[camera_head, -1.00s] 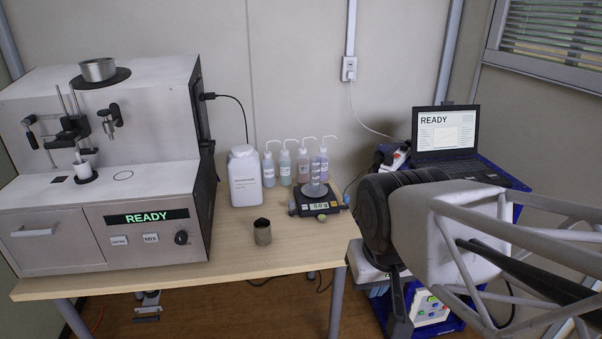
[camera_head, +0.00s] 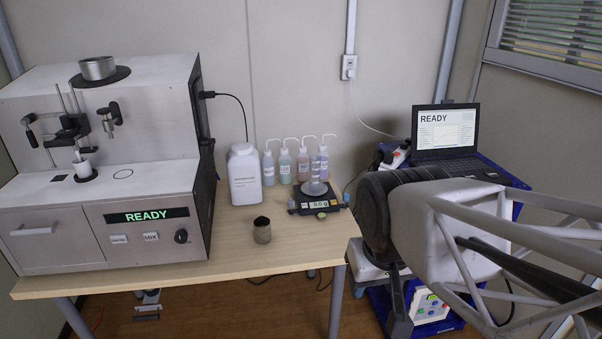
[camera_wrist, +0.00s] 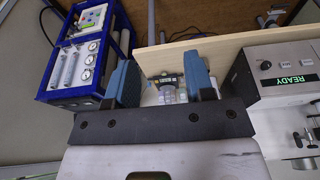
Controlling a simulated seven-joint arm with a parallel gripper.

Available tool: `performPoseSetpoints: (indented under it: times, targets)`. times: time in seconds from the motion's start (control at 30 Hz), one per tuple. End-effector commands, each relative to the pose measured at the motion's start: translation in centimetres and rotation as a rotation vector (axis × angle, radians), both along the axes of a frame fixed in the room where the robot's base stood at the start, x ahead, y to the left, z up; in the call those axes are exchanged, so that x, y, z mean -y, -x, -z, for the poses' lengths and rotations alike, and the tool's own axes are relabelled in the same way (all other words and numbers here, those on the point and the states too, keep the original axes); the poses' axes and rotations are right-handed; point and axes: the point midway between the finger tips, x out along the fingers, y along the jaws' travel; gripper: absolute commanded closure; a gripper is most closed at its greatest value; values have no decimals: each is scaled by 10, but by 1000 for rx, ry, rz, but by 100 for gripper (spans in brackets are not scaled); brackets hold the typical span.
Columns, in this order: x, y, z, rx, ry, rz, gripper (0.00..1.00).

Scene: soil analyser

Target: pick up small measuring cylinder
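A clear measuring cylinder (camera_head: 315,174) with a round base stands upright on the black balance (camera_head: 306,203) at the table's back right. I take it to be the small one; no size marking is legible. In the wrist view, my gripper (camera_wrist: 161,78) is open, with two blue fingers wide apart and nothing held between them. Through the gap, the balance (camera_wrist: 160,77) and a clear round shape, likely the measuring cylinder (camera_wrist: 170,92), show beyond the fingers. In the head view my arm is right of the table, apart from the cylinder.
Wash bottles (camera_head: 285,166) stand close behind the balance, with a large white bottle (camera_head: 245,174) to the left. A soil-filled cup (camera_head: 262,230) stands in front. The analyser (camera_head: 100,170) fills the table's left. A blue cart with a laptop (camera_head: 446,135) stands right.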

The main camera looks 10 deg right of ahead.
Motion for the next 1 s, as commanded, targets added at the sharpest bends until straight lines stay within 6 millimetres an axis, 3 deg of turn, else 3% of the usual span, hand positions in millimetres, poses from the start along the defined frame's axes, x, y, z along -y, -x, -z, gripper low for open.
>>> performPoseSetpoints:
  times: [0.03,0.17,0.47,0.63,0.77,1.0]
  targets:
    - [0,0,0,0,0,0,43]
    - [0,0,0,0,0,0,23]
    - [0,-1,0,1,0,0,23]
    - [-1,-11,-3,13,-7,-3,23]
    - [-4,-31,-6,36,-21,-7,23]
    - [-10,-95,-17,117,-58,-19,23]
